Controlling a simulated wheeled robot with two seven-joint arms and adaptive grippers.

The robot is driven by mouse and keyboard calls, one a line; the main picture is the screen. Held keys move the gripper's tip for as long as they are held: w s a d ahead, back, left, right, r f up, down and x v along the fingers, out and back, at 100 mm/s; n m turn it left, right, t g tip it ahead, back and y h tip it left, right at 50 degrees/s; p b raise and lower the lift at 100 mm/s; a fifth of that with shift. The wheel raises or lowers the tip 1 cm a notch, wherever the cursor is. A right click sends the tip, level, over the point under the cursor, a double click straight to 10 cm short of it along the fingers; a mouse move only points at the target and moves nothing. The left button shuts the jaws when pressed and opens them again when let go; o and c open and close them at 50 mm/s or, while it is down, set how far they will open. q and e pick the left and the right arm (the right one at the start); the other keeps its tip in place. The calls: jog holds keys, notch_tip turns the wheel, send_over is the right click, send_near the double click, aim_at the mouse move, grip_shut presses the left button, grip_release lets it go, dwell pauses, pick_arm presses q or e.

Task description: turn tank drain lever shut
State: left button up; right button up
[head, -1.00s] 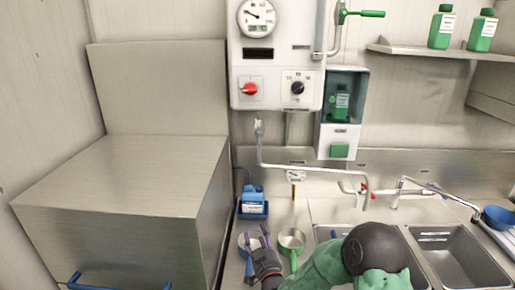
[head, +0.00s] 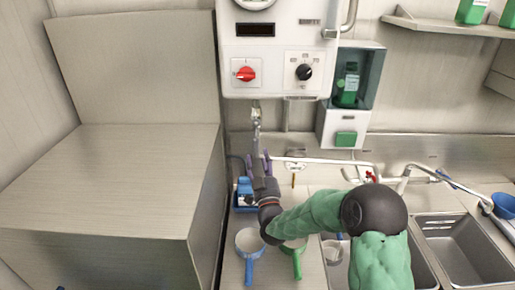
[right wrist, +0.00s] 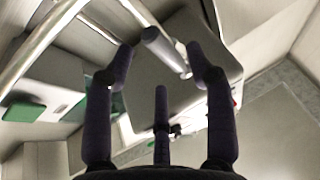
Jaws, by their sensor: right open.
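The white wall tank unit (head: 275,48) hangs at the top middle of the head view. A grey valve piece (head: 256,116), which looks like the drain lever, hangs under it; its exact handle position is too small to tell. My right gripper (head: 258,158) is open, its purple fingers pointing up just below this piece. In the right wrist view, a grey cylindrical bar (right wrist: 165,50) shows beyond and between the spread fingers of the gripper (right wrist: 162,75). I cannot tell whether they touch. My left gripper is not in view.
A blue-handled pan (head: 249,243) and green-handled pan (head: 297,246) lie below. A swivel pipe (head: 325,161) runs right. A large steel box (head: 110,185) fills the left. A sink (head: 455,250) is at right.

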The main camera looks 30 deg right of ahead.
aim_at(258, 151)
jog(key=shift+x, duration=2.3)
grip_shut()
